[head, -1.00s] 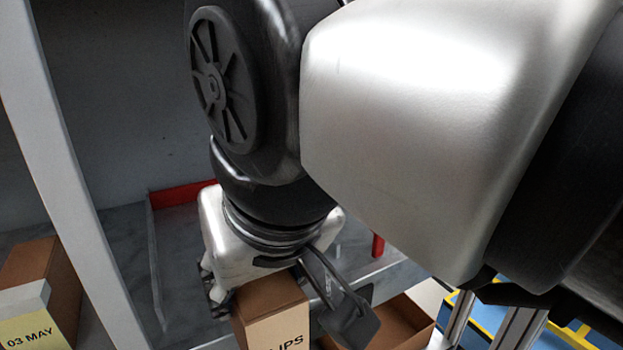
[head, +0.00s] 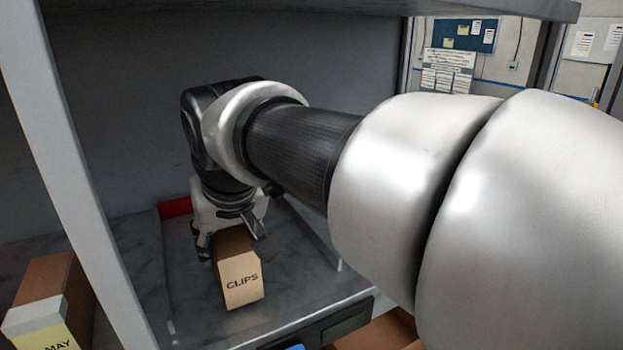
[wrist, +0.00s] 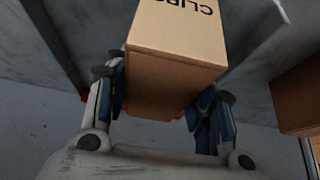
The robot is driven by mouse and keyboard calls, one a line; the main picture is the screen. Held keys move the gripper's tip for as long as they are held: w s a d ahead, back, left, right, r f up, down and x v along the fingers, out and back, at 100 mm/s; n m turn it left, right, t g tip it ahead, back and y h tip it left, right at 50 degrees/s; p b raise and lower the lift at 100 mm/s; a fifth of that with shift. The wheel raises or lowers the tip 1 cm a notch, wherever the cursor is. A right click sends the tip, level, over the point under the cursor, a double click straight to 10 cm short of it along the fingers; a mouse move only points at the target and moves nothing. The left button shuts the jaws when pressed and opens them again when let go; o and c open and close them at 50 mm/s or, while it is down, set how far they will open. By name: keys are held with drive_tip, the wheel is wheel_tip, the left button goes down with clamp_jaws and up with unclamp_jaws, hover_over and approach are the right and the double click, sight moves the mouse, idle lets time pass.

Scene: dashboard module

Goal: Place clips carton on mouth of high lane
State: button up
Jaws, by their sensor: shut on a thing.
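The clips carton (head: 239,275) is a brown cardboard box with "CLIPS" on its front face. It is over the grey shelf lane (head: 290,290), with its lettered face towards the lane's front edge. My gripper (head: 230,240) is shut on its rear part from above. In the wrist view the carton (wrist: 176,62) sits between the blue-padded fingers of my gripper (wrist: 165,110). I cannot tell whether the carton's underside touches the lane floor.
A grey upright (head: 65,160) stands left of the lane, with a brown carton labelled "MAY" (head: 50,290) beyond it. A red strip (head: 174,208) lies at the lane's back. A shelf (head: 300,8) is overhead. A brown open box (head: 380,332) is below the front edge.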

drive_tip(key=shift+f, duration=0.2)
drive_tip(key=shift+f, duration=0.15)
drive_tip(key=o, duration=1.4)
drive_tip(key=shift+f, duration=0.1)
drive_tip(key=shift+s, duration=0.1)
